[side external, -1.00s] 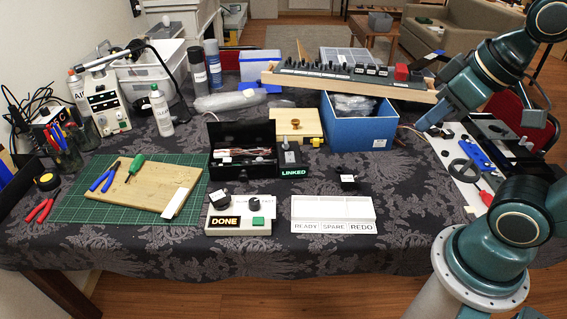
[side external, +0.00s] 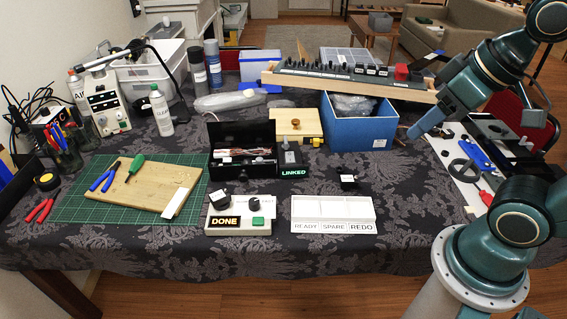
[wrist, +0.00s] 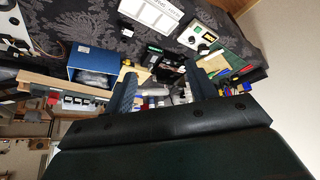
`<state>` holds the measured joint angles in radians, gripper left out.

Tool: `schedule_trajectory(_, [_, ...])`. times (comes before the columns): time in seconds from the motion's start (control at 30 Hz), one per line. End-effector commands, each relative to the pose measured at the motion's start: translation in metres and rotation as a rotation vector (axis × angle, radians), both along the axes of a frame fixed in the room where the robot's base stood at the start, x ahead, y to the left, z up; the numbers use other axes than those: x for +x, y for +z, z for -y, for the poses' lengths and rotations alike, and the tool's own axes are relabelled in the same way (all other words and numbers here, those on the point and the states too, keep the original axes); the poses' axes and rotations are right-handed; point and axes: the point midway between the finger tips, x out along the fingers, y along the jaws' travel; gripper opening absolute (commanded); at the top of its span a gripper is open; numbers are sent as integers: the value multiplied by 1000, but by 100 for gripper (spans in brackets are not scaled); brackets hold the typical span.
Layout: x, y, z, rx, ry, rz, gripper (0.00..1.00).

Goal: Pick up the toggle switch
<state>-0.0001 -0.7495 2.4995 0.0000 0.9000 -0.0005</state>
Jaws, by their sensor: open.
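Which item the task means as the toggle switch is not certain. A small black switch-like part (side external: 348,180) lies on the dark cloth above the white labelled tray. A black unit with a lever and a green "LINKED" label (side external: 291,160) stands left of it; the unit also shows in the wrist view (wrist: 152,55). My gripper (side external: 413,135) is at the right, in the air beside the blue box, apart from these items. In the wrist view my gripper's two fingers (wrist: 163,82) are spread with nothing held between them.
A white tray marked READY, SPARE, REDO (side external: 333,227) is empty. A "DONE" panel (side external: 239,222) is left of it. An open black box (side external: 242,165) holds wires. Cloth right of the tray is clear.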

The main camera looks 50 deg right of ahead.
Motion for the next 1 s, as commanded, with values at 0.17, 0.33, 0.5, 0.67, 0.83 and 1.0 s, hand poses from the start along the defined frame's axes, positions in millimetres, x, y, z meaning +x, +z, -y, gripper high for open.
schedule_trajectory(0.17, [7,4,-1,-7,21,-8,56])
schedule_trajectory(0.33, [25,12,-5,-25,80,-29,56])
schedule_trajectory(0.5, [55,23,-13,-53,176,-61,56])
schedule_trajectory(0.67, [88,29,-21,-82,280,-92,56])
schedule_trajectory(0.83, [125,31,-32,-109,388,-122,56])
schedule_trajectory(1.0, [162,27,-43,-136,499,-151,56])
